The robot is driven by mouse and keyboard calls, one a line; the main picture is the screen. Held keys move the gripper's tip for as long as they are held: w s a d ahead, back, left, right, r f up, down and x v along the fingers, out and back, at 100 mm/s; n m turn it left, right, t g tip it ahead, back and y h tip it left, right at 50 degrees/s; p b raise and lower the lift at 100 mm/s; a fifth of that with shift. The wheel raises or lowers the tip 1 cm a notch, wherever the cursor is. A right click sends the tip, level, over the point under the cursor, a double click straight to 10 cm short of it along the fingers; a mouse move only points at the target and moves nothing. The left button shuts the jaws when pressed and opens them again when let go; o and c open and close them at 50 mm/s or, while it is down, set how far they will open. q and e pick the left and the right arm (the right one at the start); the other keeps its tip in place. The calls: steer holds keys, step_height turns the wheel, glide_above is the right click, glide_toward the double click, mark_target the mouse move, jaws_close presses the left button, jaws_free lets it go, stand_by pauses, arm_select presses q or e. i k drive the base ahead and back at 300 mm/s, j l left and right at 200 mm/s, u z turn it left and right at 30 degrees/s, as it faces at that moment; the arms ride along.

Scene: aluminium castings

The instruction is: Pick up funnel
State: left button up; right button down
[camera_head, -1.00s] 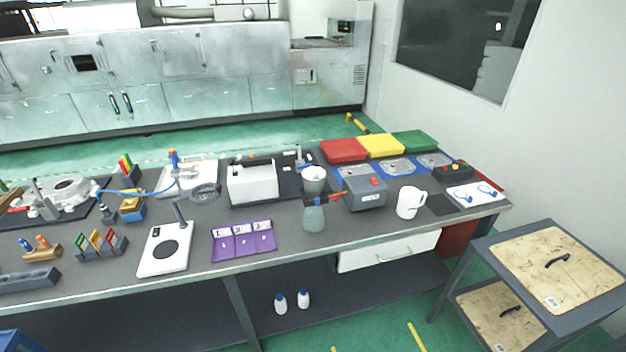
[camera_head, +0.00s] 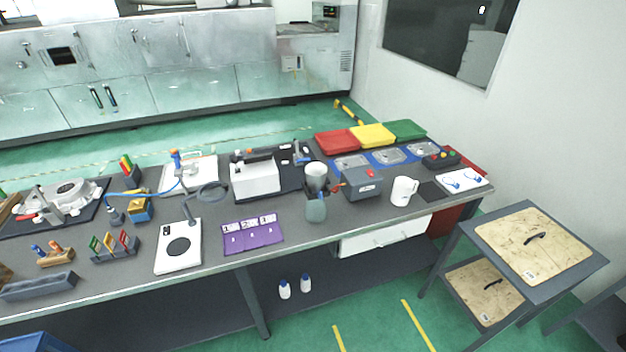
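A white cup-shaped vessel (camera_head: 316,172) stands at the middle of the long workbench, and it may be the funnel. Right below it in the picture is a grey-green flask-like body (camera_head: 316,211), narrower at the top. A dark part with an orange tip lies between them. I cannot tell from this distance whether the two touch or which one is the funnel. Neither of my grippers shows in the head view.
The grey workbench (camera_head: 210,258) is crowded. A grey box (camera_head: 362,186) and white mug (camera_head: 403,191) stand right of the vessel, a white machine (camera_head: 256,180) and purple tray (camera_head: 252,236) left. A side table (camera_head: 569,268) stands at the right. Green floor shows in front.

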mark_target(316, 173)
steer(key=k+j+z, duration=0.1)
steer(key=j, duration=0.35)
steer(key=k+j+z, duration=0.1)
steer(key=k+j, duration=0.15)
steer(key=j, duration=0.15)
steer(key=k+j+z, duration=0.1)
steer(key=j, duration=0.3)
steer(key=k+j+z, duration=0.1)
steer(key=k+j, duration=0.2)
